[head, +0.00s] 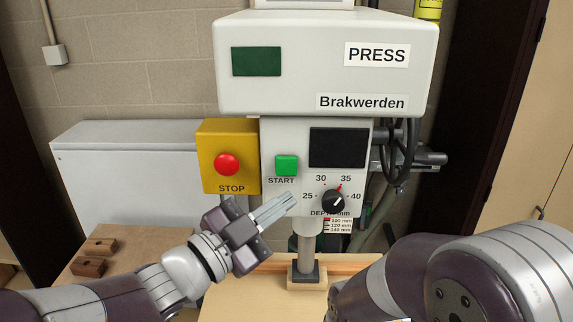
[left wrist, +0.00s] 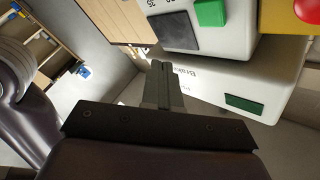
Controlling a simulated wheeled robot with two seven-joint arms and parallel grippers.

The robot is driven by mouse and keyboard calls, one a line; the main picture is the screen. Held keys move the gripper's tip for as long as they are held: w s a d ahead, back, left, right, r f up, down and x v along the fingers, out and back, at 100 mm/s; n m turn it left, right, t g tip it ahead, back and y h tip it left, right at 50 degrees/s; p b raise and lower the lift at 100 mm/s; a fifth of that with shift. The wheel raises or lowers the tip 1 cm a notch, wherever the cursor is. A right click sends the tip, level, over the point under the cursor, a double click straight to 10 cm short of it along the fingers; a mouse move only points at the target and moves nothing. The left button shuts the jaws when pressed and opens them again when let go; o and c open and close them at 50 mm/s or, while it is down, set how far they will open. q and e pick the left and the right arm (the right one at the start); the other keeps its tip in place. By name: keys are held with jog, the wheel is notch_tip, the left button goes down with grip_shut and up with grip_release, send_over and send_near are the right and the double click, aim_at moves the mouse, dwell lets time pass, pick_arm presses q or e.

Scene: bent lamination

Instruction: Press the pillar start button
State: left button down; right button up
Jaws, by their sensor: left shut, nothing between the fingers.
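The green square start button (head: 287,165) sits on the light panel of the press, above the word START. It also shows in the left wrist view (left wrist: 210,13) near the top edge. My left gripper (head: 289,198) is shut and empty, with its fingertips below the start button in the head view. In the left wrist view its closed fingers (left wrist: 163,70) point up toward the press, apart from the button in the picture. I cannot tell the gap in depth. My right arm shows at the lower right of the head view, but its gripper is out of view.
The yellow stop box (head: 231,180) with its red button (head: 227,164) is just left of the start button. The depth knob (head: 334,201) and dark display (head: 338,147) are to the right. The press column (head: 306,245) stands below. Wooden blocks (head: 100,246) lie at left.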

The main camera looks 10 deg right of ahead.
aim_at(296, 165)
pick_arm(q)
jog(key=shift+w+d+p, duration=0.25)
jog(key=shift+w+d, duration=0.1)
jog(key=shift+w, duration=0.85)
jog(key=shift+w+d+p, duration=0.25)
jog(key=shift+w+d, duration=0.05)
jog(key=shift+w, duration=0.95)
jog(key=shift+w+d+p, duration=0.25)
jog(key=shift+w+d, duration=0.1)
jog(key=shift+w, duration=0.85)
jog(key=shift+w, duration=0.15)
jog(key=shift+w+d, duration=0.15)
jog(key=shift+w, duration=0.1)
jog(key=shift+w+d, duration=0.1)
jog(key=shift+w, duration=0.35)
jog(key=shift+s+b, duration=0.15)
jog(key=shift+b, duration=0.15)
jog(key=shift+s+f+b, duration=0.1)
jog(key=shift+s+b, duration=0.2)
jog(key=shift+s, duration=0.05)
jog(key=shift+s+a, duration=0.25)
jog(key=shift+s, duration=0.1)
